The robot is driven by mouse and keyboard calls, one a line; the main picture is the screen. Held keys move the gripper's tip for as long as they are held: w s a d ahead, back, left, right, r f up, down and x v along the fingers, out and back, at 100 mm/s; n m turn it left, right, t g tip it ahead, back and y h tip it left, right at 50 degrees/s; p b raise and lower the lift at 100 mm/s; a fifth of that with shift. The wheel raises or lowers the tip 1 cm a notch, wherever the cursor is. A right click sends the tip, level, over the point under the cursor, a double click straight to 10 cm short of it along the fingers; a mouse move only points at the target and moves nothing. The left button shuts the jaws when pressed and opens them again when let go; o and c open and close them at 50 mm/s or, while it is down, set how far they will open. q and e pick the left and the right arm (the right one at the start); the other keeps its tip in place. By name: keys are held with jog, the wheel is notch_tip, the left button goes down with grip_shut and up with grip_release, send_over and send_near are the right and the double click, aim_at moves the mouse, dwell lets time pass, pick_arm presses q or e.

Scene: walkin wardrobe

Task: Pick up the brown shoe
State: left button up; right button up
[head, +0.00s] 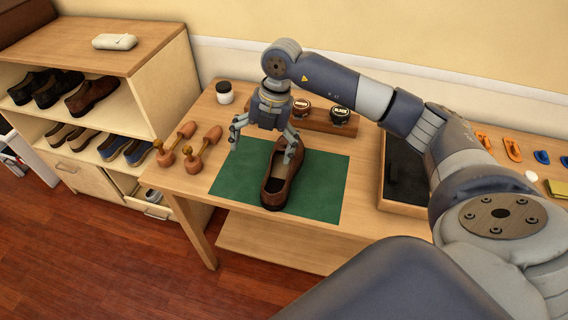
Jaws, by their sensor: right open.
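The brown shoe (273,193) lies on a green mat (322,187) on the wooden table, its opening facing up and its length running from front to back. My right gripper (262,152) points down just above the mat, at the shoe's back left. Its fingers are spread open. One finger is at the left over the mat, and the other is at the shoe, overlapping it in the picture; I cannot tell whether they touch. The far part of the shoe is partly hidden by that finger. My left gripper is not in view.
Wooden shoe trees (204,149) lie left of the mat. A dark tray (405,207) is at right. A shelf (130,118) with several shoes stands at left.

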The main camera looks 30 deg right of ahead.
jog(key=m+h, duration=0.1)
jog(key=h, duration=0.1)
send_near(282, 169)
jog(key=shift+w+f+g+p, duration=0.3)
jog(key=shift+w+f+p, duration=0.1)
jog(key=shift+f, duration=0.95)
jog(key=shift+f+p, duration=0.35)
notch_tip(282, 169, down, 4)
jog(key=shift+r+p, duration=0.15)
jog(key=shift+p, duration=0.4)
jog(key=shift+f, duration=0.4)
jog(key=shift+c, duration=0.4)
jog(key=c, duration=1.5)
